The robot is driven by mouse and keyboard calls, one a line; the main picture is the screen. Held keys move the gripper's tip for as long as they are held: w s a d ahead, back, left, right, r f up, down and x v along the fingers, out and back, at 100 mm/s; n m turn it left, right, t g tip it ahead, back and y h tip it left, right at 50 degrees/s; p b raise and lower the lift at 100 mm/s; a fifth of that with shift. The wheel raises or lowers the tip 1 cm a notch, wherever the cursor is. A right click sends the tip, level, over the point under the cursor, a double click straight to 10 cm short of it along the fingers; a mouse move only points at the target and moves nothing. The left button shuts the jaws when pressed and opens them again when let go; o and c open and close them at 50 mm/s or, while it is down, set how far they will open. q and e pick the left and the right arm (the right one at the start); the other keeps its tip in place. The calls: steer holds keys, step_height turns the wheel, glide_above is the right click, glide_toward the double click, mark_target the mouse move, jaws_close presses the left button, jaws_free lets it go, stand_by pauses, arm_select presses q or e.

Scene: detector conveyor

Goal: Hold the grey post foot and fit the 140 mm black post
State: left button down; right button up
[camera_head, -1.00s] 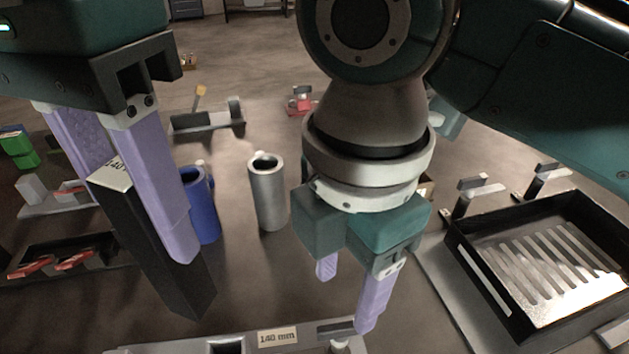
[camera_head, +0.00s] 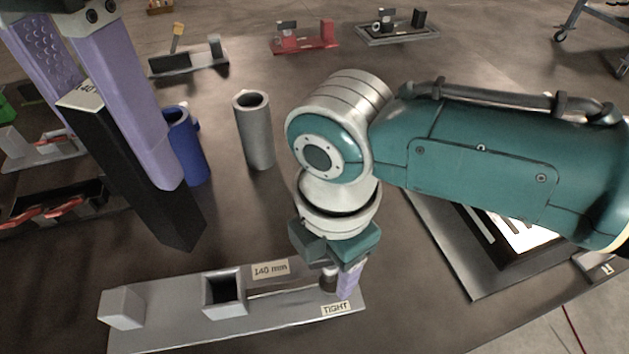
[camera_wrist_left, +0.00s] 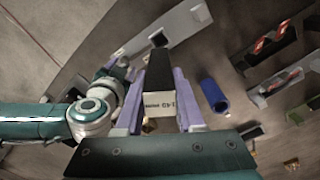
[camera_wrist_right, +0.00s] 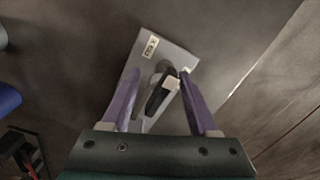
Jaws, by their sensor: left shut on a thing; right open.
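The grey post foot (camera_head: 170,322) lies on the table at the front, with a square socket (camera_head: 224,291) standing open and empty. My left gripper (camera_head: 125,150) is shut on the black post (camera_head: 150,190), held tilted above and left of the socket; the post's labelled end (camera_wrist_left: 160,103) faces the left wrist camera. My right gripper (camera_head: 339,279) is open at the foot's right end. In the right wrist view its fingers stand either side of a dark lever (camera_wrist_right: 158,97); contact is unclear.
A blue cylinder (camera_head: 186,148) and a grey cylinder (camera_head: 254,135) stand behind the foot. A black tray (camera_head: 490,250) on the right is partly hidden by my right arm. Small fixtures (camera_head: 303,38) stand farther back.

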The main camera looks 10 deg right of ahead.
jaws_close()
stand_by(0.4)
stand_by(1.0)
